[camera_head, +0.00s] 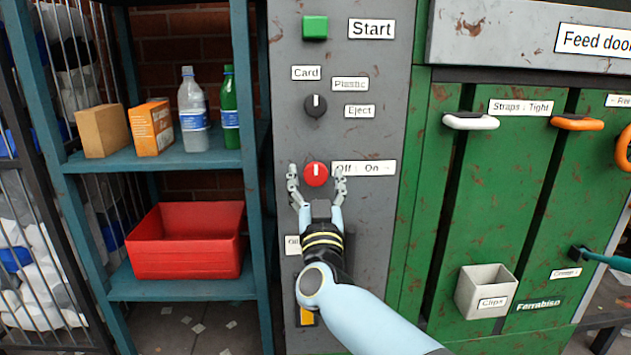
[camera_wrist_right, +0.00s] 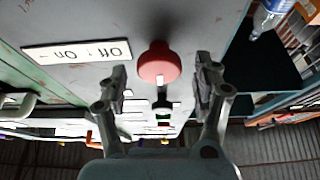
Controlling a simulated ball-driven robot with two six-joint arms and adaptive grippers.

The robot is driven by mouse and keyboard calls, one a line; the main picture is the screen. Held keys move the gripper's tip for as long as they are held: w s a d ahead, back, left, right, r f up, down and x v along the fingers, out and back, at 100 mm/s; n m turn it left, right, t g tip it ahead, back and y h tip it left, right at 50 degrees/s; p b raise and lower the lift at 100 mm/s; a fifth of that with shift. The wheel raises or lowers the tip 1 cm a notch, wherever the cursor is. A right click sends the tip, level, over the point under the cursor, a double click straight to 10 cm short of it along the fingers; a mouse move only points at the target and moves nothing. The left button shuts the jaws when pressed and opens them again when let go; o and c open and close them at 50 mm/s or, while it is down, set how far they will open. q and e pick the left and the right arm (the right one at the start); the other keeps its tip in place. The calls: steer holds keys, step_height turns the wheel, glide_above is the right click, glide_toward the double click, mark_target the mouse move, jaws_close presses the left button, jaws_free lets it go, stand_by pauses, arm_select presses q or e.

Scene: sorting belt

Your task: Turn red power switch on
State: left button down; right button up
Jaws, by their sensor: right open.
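The red power switch (camera_head: 316,174) is a round knob with a white mark pointing straight up, on the grey control panel (camera_head: 385,120). The "Off : On" label (camera_head: 377,167) is to its right. My right gripper (camera_head: 317,180) is open, with one finger on each side of the red knob. In the right wrist view the red knob (camera_wrist_right: 158,63) sits between and beyond the open fingertips (camera_wrist_right: 160,82), with a visible gap on both sides. My left gripper is not in view.
Above the knob are a black selector knob (camera_head: 315,105) and a green Start button (camera_head: 315,27). At left, a teal shelf (camera_head: 150,160) holds boxes, bottles and a red bin (camera_head: 187,250). At right are green doors with handles and a clips box (camera_head: 486,291).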

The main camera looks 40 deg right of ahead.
steer(key=shift+w+d+r, duration=0.1)
steer(key=shift+w, duration=0.05)
steer(key=shift+c, duration=0.3)
steer(key=c, duration=1.1)
steer(key=shift+o, duration=0.2)
